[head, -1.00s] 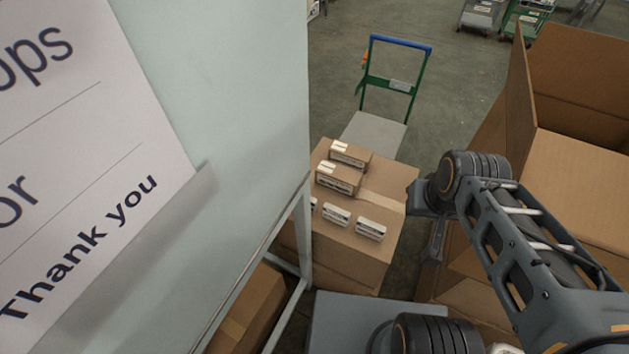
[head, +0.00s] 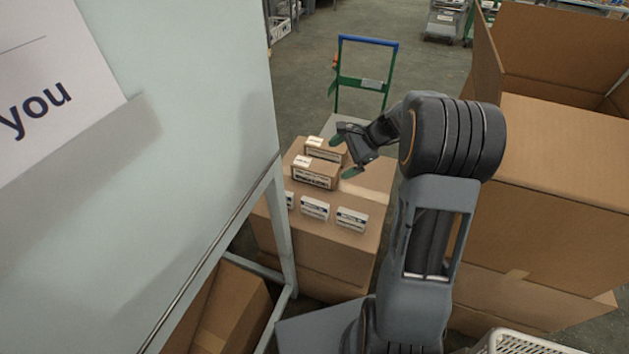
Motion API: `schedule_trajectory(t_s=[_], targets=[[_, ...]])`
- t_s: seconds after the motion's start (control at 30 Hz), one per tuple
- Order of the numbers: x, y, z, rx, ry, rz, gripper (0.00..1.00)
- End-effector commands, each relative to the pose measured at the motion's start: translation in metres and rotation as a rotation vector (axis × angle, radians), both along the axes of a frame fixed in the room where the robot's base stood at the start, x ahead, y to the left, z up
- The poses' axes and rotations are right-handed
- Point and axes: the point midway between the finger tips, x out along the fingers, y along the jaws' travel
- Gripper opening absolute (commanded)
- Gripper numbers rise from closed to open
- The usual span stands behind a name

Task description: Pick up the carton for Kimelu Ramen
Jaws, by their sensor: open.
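Two small brown cartons sit on top of a large cardboard box (head: 325,240). The nearer carton (head: 314,172) has a white label and dark print on its front. The farther carton (head: 325,150) stands just behind it. The print is too small to read, so I cannot tell which one is for Kimelu Ramen. White label cards, including a middle card (head: 315,207) and a right card (head: 352,219), stand along the box's near edge. My gripper (head: 344,158) is open and empty, with its fingers close to the right side of the cartons. I cannot tell whether it touches them.
A pale panel (head: 190,90) with a metal-framed edge stands at the left. Large open cardboard boxes (head: 540,210) stand at the right. A green trolley with a blue handle (head: 368,42) is behind the cartons. A white basket (head: 525,343) is at the bottom right.

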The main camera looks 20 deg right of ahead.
Motion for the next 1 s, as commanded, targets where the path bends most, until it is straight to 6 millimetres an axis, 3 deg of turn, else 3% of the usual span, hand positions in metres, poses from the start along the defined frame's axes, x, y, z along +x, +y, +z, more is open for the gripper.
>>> schedule_trajectory(t_s=[0.03, 0.2, 0.33, 0.5, 0.67, 1.0], targets=[[0.014, -0.016, -0.03, 0.076, 0.038, -0.085, 1.0], [0.049, -0.062, -0.083, 0.309, 0.122, -0.33, 1.0], [0.064, -0.09, -0.115, 0.441, 0.162, -0.457, 1.0], [0.072, -0.112, -0.139, 0.547, 0.187, -0.553, 1.0], [0.083, -0.108, -0.152, 0.582, 0.195, -0.582, 1.0], [0.114, -0.067, -0.174, 0.584, 0.196, -0.585, 1.0]])
